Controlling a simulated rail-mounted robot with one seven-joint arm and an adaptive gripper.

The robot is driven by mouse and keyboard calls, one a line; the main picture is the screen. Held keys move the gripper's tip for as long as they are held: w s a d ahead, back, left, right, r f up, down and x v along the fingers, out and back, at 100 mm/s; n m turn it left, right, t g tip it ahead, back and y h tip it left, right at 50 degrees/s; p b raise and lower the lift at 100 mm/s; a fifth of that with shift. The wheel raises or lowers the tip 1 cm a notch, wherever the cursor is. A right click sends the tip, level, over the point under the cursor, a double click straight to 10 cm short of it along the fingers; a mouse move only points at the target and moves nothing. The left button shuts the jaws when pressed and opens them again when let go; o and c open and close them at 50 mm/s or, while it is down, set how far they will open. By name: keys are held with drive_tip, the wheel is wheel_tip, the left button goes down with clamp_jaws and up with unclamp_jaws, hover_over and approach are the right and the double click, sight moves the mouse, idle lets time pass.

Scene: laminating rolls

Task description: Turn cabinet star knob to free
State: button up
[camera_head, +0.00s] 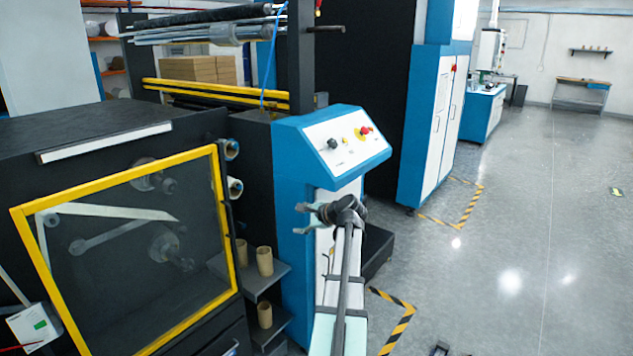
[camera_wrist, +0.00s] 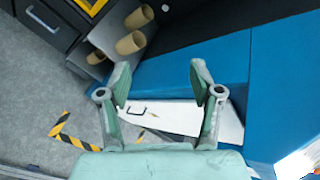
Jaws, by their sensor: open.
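My gripper (camera_head: 303,218) is open and empty, with its fingers pointing left in front of the blue control cabinet (camera_head: 293,170). In the wrist view, the two fingers of my gripper (camera_wrist: 160,78) stand wide apart. Between and beyond them are the cabinet's white door (camera_wrist: 180,118) with a dark handle (camera_wrist: 137,110) and its blue side (camera_wrist: 205,62). A black knob (camera_head: 332,144) sits on the cabinet's sloped white panel, above my gripper. It is too small to tell whether it is star-shaped or how it is turned. No star knob is clear in the wrist view.
A red button (camera_head: 365,131) is on the same panel. A yellow-framed window (camera_head: 225,225) covers the machine at left. Cardboard cores (camera_head: 265,261) stand on small shelves beside the cabinet. Striped floor tape (camera_head: 398,328) lies near my arm.

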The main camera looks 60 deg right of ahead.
drive_tip(key=shift+g+h, duration=0.4)
drive_tip(key=shift+g, duration=0.2)
drive_tip(key=d+r+p, duration=0.1)
drive_tip(key=d+r, duration=0.3)
drive_tip(key=r, duration=0.1)
drive_tip(key=d+r+p, duration=0.1)
drive_tip(key=d+r, duration=0.3)
drive_tip(key=r, duration=0.2)
drive_tip(key=w+d+r, duration=0.1)
drive_tip(key=d+r, duration=0.3)
drive_tip(key=r, duration=0.2)
drive_tip(key=shift+d+p, duration=0.15)
drive_tip(key=shift+p, duration=0.25)
wheel_tip(320, 180, up, 20)
drive_tip(key=m+g+p, duration=0.2)
drive_tip(key=m+g, duration=0.3)
hover_over(333, 142)
drive_tip(key=s+a, duration=0.1)
drive_tip(key=s, duration=0.4)
drive_tip(key=w+f+m+p, duration=0.1)
drive_tip(key=f, duration=0.4)
drive_tip(key=w+f+m+g+y+p, duration=0.1)
drive_tip(key=w+f+p, duration=0.1)
drive_tip(key=f, duration=0.4)
drive_tip(key=w+d+f+m+p, duration=0.1)
drive_tip(key=f, duration=0.5)
drive_tip(key=shift+w+f+y+p, duration=0.2)
drive_tip(key=shift+w+y+p, duration=0.1)
drive_tip(key=c, duration=1.1)
